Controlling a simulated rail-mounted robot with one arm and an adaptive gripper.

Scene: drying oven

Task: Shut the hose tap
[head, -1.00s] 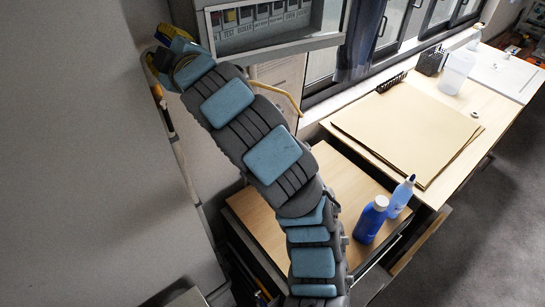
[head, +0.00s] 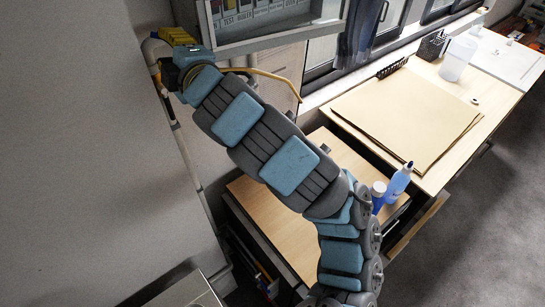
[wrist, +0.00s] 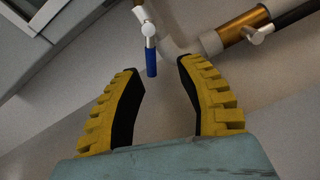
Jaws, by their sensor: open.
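In the wrist view a silver-white fitting (wrist: 147,27) on a pale pipe carries a short blue-ended lever (wrist: 151,62), which looks like the hose tap's handle. The blue end points down in the picture, toward my gripper (wrist: 160,69). My gripper is open, its two yellow fingers with black pads on either side of the line of the blue end. The blue end appears between the fingertips, with gaps on both sides; I cannot tell the depth. In the head view my gripper (head: 172,38) is at the wall pipe, and the tap is hidden or too small to tell.
A grey cabinet (head: 262,40) overhangs near my arm. A white pipe (head: 188,160) runs down the wall.

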